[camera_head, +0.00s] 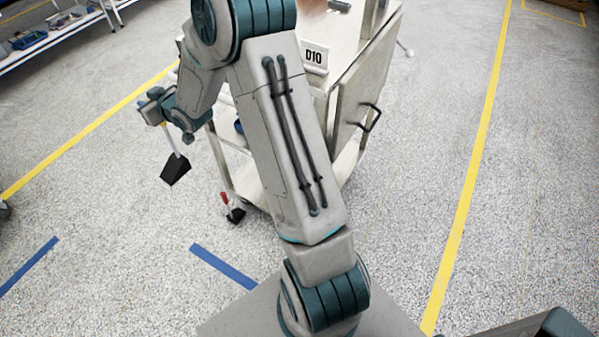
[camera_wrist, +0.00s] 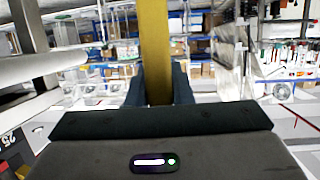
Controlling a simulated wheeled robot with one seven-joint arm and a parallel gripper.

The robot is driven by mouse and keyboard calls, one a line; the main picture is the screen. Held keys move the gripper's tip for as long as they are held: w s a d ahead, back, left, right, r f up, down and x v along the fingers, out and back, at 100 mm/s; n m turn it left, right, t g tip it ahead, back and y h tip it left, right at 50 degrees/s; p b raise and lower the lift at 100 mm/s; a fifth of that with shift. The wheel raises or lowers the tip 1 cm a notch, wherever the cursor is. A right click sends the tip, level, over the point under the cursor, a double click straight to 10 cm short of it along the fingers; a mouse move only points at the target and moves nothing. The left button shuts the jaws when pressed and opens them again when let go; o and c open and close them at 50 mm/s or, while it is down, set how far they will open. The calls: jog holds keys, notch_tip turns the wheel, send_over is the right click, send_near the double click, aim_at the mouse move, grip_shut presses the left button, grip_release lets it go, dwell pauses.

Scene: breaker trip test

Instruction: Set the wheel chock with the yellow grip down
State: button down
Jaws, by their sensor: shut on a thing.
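The wheel chock is a black wedge (camera_head: 175,169) on a pale stem, at the left in the head view. Only a small bit of its yellow grip shows there, just under my gripper (camera_head: 157,114). In the wrist view the yellow grip (camera_wrist: 155,45) stands as a broad upright bar between the two dark fingers of my gripper (camera_wrist: 158,84), which is shut on it. The wedge hangs below the gripper, slightly tilted, and appears to be clear of the floor; its exact height I cannot tell. The wedge is out of the wrist view.
A pale cart (camera_head: 222,160) with a D10 sign (camera_head: 315,57) stands right of the chock. A second black chock (camera_head: 236,215) with a red grip (camera_head: 225,198) is at its foot. Blue strips (camera_head: 222,266) (camera_head: 28,266) mark open floor. Shelves (camera_head: 60,38) stand at upper left.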

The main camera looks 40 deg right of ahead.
jog(key=s+d+f+m+h+b, duration=0.25)
jog(key=f+h+b, duration=0.2)
jog(key=f, duration=0.55)
jog(key=s+d+f+m+h+b, duration=0.1)
jog(key=d+f+m+h+b, duration=0.25)
jog(key=f+b, duration=0.45)
jog(key=s+d+f+m+h+b, duration=0.2)
jog(key=d+f+m+h+b, duration=0.15)
jog(key=f, duration=0.85)
jog(key=s+d+f+m+g+h+b, duration=0.75)
jog(key=s+d+f+b, duration=0.5)
jog(key=s+f, duration=0.3)
jog(key=r+b+x, duration=0.1)
jog(key=b+x, duration=0.2)
jog(key=x, duration=0.5)
jog(key=d+r+b+x, duration=0.1)
jog(key=b+x, duration=0.3)
jog(key=x, duration=0.5)
jog(key=shift+s+r+g+y, duration=0.3)
jog(key=shift+r+g+y, duration=0.1)
jog(key=shift+g, duration=0.05)
jog(key=shift+d, duration=0.1)
